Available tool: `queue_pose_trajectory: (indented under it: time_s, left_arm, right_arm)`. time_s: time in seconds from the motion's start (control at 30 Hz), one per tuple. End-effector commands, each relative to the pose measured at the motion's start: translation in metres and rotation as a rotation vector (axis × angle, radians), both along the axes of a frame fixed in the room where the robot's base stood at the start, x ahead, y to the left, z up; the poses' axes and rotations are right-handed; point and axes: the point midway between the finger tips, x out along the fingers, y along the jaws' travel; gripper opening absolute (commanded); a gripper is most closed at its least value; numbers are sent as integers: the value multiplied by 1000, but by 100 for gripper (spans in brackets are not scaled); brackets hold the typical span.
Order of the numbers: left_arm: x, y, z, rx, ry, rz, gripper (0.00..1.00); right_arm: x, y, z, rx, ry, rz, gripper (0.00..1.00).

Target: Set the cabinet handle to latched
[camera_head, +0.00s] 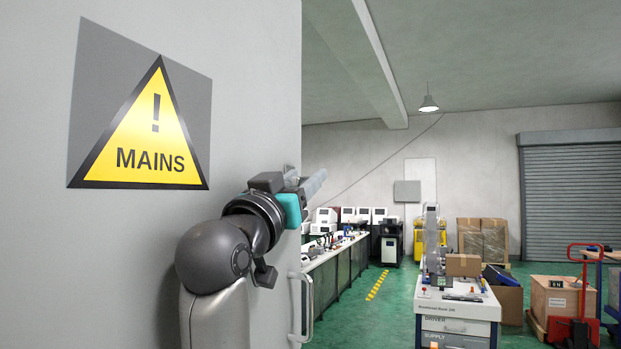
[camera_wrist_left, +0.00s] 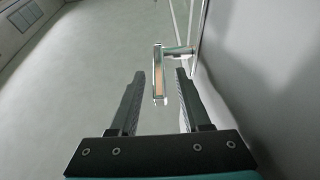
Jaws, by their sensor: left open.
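The cabinet handle (camera_wrist_left: 158,88) shows in the left wrist view as a metal lever on a short stem that comes out of the cabinet face at the right. Its long grip part appears between the two fingers of my left gripper (camera_wrist_left: 160,75), with visible gaps on both sides. The fingers are open and do not appear to touch it. In the head view my left gripper (camera_head: 312,185) is at the right edge of the grey cabinet (camera_head: 245,90), pointing away from me. My right gripper is not in view.
A yellow MAINS sign (camera_head: 150,140) is on the cabinet face. A pale vertical pull bar (camera_head: 306,308) stands out below my left gripper. Beyond are a long bench (camera_head: 335,260), a white workstation (camera_head: 457,310) and a red pallet truck (camera_head: 575,325). Green floor lies open between.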

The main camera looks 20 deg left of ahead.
Motion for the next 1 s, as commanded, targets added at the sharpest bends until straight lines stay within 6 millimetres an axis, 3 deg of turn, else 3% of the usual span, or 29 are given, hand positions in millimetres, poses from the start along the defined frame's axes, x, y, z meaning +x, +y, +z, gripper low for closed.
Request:
queue_pose_trajectory:
  time_s: [0.37,0.77,1.0]
  left_arm:
    - [-1,0,1,0,0,0,46]
    - [-1,0,1,1,0,0,1]
    - [-1,0,1,1,0,0,0]
  right_arm:
    - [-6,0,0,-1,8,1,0]
    - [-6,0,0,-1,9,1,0]
    - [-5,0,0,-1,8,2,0]
